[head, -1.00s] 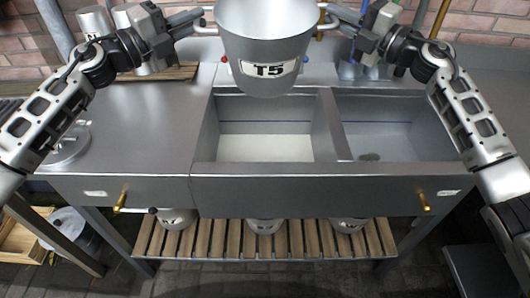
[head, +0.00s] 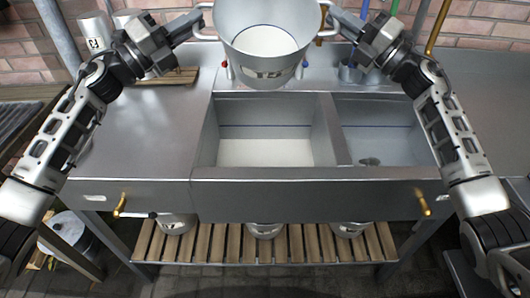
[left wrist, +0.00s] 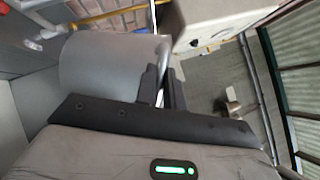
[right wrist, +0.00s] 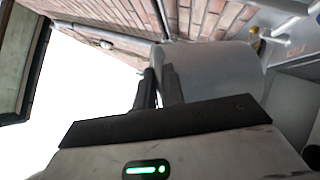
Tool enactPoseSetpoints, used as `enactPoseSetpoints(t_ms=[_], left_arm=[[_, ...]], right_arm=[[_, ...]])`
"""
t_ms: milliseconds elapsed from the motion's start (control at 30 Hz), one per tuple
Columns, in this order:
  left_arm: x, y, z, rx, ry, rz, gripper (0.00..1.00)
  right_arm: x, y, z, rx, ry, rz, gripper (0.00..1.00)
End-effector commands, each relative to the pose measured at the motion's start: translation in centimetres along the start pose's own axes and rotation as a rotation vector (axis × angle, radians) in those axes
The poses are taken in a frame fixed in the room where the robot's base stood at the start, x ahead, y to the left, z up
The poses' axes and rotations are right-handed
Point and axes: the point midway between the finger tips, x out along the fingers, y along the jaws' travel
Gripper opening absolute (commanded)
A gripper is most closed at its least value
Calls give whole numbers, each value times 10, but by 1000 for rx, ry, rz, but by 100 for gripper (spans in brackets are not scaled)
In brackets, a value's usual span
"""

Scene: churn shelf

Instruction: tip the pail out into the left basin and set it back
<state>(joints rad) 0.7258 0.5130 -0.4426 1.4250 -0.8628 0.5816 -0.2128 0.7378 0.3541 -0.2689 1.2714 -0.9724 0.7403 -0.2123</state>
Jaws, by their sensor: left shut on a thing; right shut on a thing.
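The grey metal pail (head: 245,62) is held up over the back edge of the left basin (head: 265,112). Its mouth leans toward me, and white liquid (head: 264,42) shows inside. Its front label is foreshortened and hard to read. My left gripper (head: 198,22) is shut on the handle at the pail's left side. My right gripper (head: 333,20) is shut on the handle at its right side. The pail also shows in the left wrist view (left wrist: 100,65) and right wrist view (right wrist: 220,70). White covers the left basin's floor. No stream from the pail is visible.
The right basin (head: 385,135) lies beyond a divider and has a dark drain spot. White canisters (head: 97,32) stand at the back left by a wooden board (head: 170,77). A slatted shelf (head: 205,243) below holds several pails.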

Motion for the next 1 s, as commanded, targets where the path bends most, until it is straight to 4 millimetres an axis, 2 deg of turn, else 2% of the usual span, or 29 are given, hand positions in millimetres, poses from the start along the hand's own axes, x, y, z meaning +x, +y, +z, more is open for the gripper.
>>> enactPoseSetpoints(t_ms=[200, 533, 867, 1000], left_arm=[[1, -4, 1, 22, -3, -20, 0], [-2, -12, -2, 197, -2, -147, 0], [-2, -13, -2, 219, -2, -161, 0], [-2, -17, -4, 304, -2, -226, 0]], right_arm=[[0, 4, 2, -20, -3, 23, 0], [-2, 13, -2, -173, -2, 175, 0], [-2, 13, -2, -194, -1, 192, 0], [-3, 18, -3, -268, -2, 269, 0]])
